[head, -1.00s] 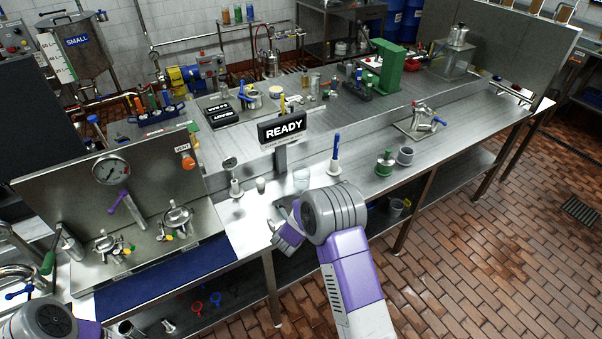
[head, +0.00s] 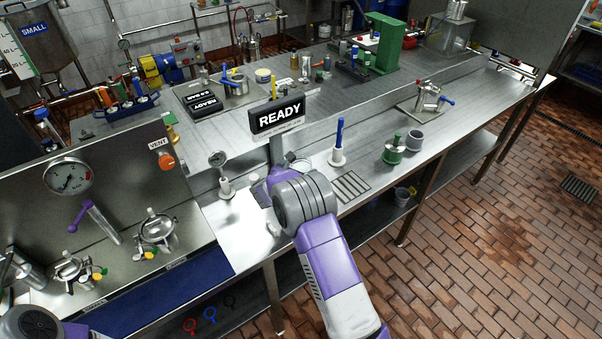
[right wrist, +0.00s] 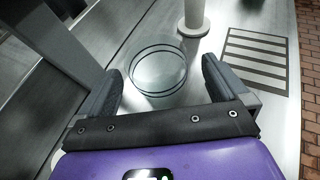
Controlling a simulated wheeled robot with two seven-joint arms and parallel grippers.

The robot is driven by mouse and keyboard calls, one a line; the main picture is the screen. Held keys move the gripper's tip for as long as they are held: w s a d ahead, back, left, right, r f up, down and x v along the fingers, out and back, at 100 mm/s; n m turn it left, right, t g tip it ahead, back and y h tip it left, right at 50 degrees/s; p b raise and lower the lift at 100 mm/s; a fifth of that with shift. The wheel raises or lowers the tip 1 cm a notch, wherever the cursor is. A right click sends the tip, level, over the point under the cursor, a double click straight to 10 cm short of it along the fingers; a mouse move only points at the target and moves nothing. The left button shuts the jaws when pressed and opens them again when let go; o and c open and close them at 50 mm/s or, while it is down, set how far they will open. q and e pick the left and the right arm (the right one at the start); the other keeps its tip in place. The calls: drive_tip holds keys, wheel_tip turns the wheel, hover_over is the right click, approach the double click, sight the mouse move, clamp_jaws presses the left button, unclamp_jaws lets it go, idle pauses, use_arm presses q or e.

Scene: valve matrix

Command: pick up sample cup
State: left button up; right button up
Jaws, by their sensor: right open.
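The sample cup, a clear round glass (right wrist: 158,68), stands upright on the steel bench in the right wrist view. In the head view only part of its rim (head: 301,163) shows behind my right gripper. My right gripper (right wrist: 161,74) is open, one dark finger on each side of the cup; a gap shows on both sides and I see no firm contact. In the head view the right gripper (head: 262,188) is mostly hidden by its own wrist. My left gripper is out of view; only part of that arm shows at the lower left.
A white stand with a blue-handled tool (head: 338,155) is close beyond the cup. A slotted drain (head: 351,186) lies to its right. The READY sign (head: 278,115) rises just behind the gripper. A small gauge on a white base (head: 225,187) stands left. A green-topped container (head: 393,152) stands farther right.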

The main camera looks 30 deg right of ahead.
sight(305, 163)
drive_tip(key=shift+x, duration=1.9)
drive_tip(key=shift+w+a+f, duration=0.15)
drive_tip(key=c, duration=1)
